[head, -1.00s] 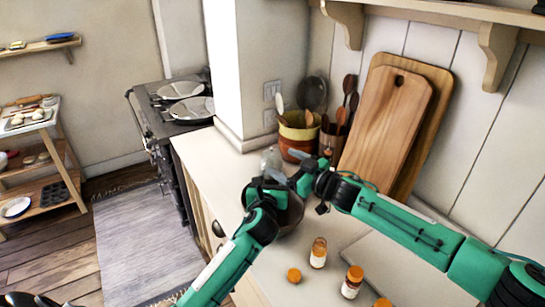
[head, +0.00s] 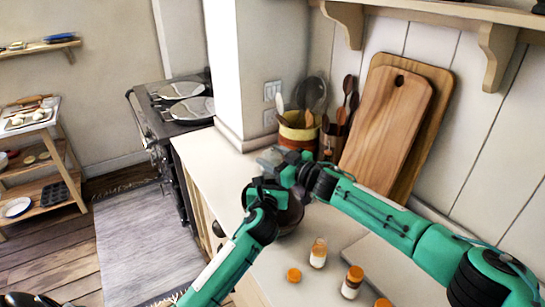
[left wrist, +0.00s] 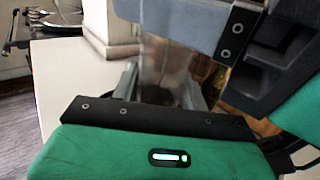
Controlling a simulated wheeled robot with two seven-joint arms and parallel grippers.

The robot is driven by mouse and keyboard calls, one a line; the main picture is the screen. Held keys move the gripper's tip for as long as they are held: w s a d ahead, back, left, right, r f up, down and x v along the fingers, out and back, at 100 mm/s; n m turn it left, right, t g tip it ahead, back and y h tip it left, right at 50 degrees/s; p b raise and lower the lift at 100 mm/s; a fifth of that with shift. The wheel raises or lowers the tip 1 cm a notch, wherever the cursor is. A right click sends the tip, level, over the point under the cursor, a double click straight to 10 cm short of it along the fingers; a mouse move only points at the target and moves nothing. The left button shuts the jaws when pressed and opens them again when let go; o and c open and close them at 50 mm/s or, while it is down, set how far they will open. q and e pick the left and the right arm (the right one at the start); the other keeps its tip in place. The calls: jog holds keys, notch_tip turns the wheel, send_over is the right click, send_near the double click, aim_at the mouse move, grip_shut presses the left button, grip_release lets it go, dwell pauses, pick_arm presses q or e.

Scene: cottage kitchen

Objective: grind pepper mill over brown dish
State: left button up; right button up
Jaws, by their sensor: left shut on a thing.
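The pepper mill (left wrist: 160,68) shows in the left wrist view as a blurred, see-through body with dark contents low down. My left gripper (left wrist: 167,85) is shut on it. In the head view the mill is hidden behind my grippers. My right gripper (head: 271,159) is at the mill's upper end, and its grey parts cover the top of the left wrist view. I cannot tell whether its fingers touch the mill. The brown dish (head: 291,214) is on the counter just behind and below my left gripper, partly covered by it.
Several orange-capped jars (head: 318,253) stand on the counter at the front, near a pale flat board (head: 385,258). A yellow and brown crock (head: 298,133) with utensils and wooden cutting boards (head: 385,130) stand along the wall. The counter (head: 205,160) is clear at the left.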

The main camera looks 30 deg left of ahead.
jog(key=c, duration=0.3)
jog(key=shift+t, duration=0.3)
jog(key=shift+s+a+m+t+h, duration=0.1)
jog(key=shift+m+t+h, duration=0.25)
jog(key=shift+m+t, duration=0.35)
jog(key=shift+s+a+m+t+h, duration=0.1)
jog(key=shift+m+t+h, duration=0.35)
jog(key=shift+t, duration=0.35)
jog(key=shift+d+m+t, duration=0.1)
jog(key=shift+m+t, duration=0.15)
jog(key=shift+t, duration=0.05)
jog(key=shift+w, duration=0.1)
jog(key=o, duration=1)
jog(key=shift+d, duration=0.1)
